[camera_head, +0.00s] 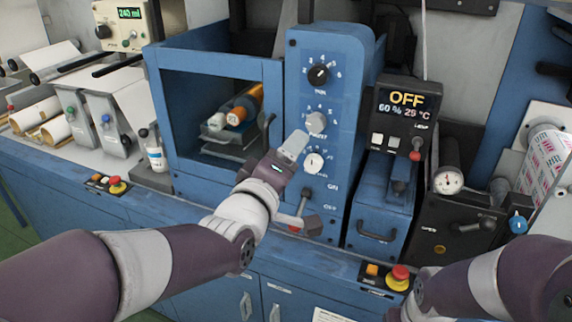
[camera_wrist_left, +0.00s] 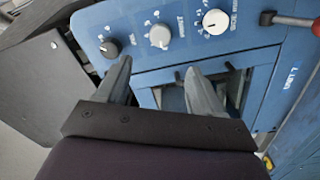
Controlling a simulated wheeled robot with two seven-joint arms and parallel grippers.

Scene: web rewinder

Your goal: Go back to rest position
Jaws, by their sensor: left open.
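My left gripper (camera_head: 292,146) is in front of the blue control panel (camera_head: 344,75), close to its grey middle knob (camera_head: 316,123) and white lower knob (camera_head: 313,162). In the left wrist view the two fingers of the gripper (camera_wrist_left: 160,88) stand apart with nothing between them. The black (camera_wrist_left: 109,48), grey (camera_wrist_left: 160,36) and white (camera_wrist_left: 215,20) knobs lie beyond the fingertips, and no contact shows. My right arm crosses the lower right of the head view, and its gripper is not seen.
A lever (camera_head: 303,208) sticks out low on the panel. A display (camera_head: 406,103) reading OFF stands to the right. Red buttons (camera_head: 117,186) (camera_head: 400,273) sit along the front edge.

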